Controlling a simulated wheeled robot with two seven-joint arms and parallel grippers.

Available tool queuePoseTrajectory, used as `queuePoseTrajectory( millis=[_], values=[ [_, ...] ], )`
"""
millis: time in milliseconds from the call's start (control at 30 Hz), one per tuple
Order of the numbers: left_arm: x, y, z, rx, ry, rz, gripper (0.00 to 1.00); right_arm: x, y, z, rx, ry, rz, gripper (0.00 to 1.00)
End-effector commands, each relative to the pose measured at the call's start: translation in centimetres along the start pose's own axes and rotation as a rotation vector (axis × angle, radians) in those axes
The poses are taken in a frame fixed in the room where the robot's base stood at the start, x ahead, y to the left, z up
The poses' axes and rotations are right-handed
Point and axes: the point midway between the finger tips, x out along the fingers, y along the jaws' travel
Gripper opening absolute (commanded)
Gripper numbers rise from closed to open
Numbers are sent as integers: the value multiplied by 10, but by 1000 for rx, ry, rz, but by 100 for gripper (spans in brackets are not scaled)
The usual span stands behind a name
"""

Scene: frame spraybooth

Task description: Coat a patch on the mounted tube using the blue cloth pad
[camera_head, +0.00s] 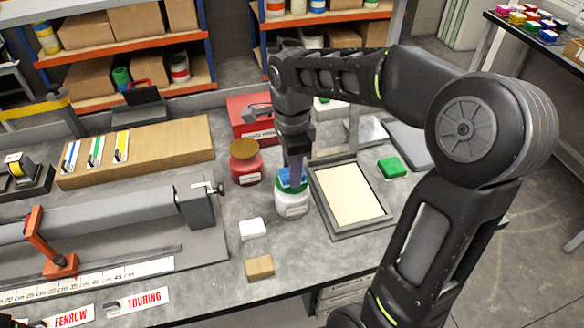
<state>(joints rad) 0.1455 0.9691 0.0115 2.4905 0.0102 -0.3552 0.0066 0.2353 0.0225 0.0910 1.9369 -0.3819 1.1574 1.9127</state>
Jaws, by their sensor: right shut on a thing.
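The grey mounted tube (110,212) lies across the left side of the bench, held by an orange clamp (58,246) and a grey end block (196,208). My right gripper (294,170) points down, shut on the blue cloth pad (287,179). The pad is at the mouth of a white jar with a green rim (291,205); whether it touches the contents is hidden. My left gripper is not in view.
A red jar with a brown lid (246,165) stands left of the white jar. A framed tray (378,221) lies to its right, with a green block (391,167) beyond. White (252,229) and tan (259,267) blocks lie in front. A ruler (110,277) runs before the tube.

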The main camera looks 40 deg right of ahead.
Motion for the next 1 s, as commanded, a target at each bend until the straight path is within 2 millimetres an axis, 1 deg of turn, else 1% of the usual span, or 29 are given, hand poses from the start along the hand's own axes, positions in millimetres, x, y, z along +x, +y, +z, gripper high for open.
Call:
queuePoseTrajectory(
  millis=[167, 800, 1000],
  values=[
    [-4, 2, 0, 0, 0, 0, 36, -5, 0, 0, 0, 0, 1, 3],
    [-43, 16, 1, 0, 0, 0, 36, -61, 0, 0, 0, 0, 0, 3],
    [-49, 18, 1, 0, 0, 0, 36, -70, 0, 0, 0, 0, 1, 3]
  ],
)
